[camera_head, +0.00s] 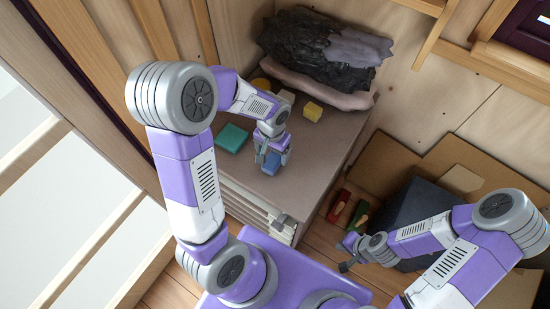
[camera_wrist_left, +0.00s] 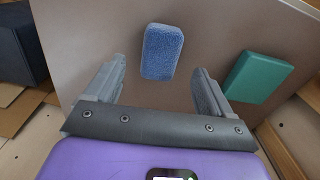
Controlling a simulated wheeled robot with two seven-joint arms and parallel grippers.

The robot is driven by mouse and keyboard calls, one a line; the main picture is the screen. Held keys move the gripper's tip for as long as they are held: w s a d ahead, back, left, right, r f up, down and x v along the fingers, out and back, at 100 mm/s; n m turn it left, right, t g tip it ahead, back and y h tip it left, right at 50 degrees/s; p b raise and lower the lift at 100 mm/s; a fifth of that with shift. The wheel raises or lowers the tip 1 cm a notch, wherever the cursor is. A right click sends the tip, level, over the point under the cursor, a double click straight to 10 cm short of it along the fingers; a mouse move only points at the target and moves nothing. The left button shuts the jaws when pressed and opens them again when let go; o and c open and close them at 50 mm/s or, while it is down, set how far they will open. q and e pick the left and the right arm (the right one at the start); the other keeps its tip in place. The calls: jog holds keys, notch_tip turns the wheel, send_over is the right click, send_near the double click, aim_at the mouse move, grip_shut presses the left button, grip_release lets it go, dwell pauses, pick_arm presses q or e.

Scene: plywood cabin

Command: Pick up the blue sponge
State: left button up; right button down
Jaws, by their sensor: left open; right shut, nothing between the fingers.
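The blue sponge (camera_wrist_left: 162,52) lies on the cabinet top. In the left wrist view it is between and just beyond the fingertips of my left gripper (camera_wrist_left: 158,72), which is open with nothing in it. In the head view my left gripper (camera_head: 272,155) points down over the cabinet top, and the sponge (camera_head: 272,164) is partly hidden by its fingers. My right gripper (camera_head: 350,255) is shut and empty, off to the right, over the floor beside the dark box.
A teal block (camera_head: 232,138) lies left of the sponge on the cabinet top (camera_head: 318,150). A yellow block (camera_head: 312,111) and a dark, rock-like heap (camera_head: 320,45) are farther back. Red (camera_head: 340,204) and green (camera_head: 360,214) items, a dark box (camera_head: 410,210) and cardboard (camera_head: 388,162) stand at right.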

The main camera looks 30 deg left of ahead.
aim_at(272, 160)
pick_arm(q)
jog(key=shift+s+f, duration=0.15)
jog(key=shift+f, duration=0.3)
notch_tip(272, 160, down, 5)
jog(key=shift+r+b, duration=0.15)
jog(key=shift+b, duration=0.8)
jog(key=shift+c, duration=0.2)
jog(key=c, duration=1)
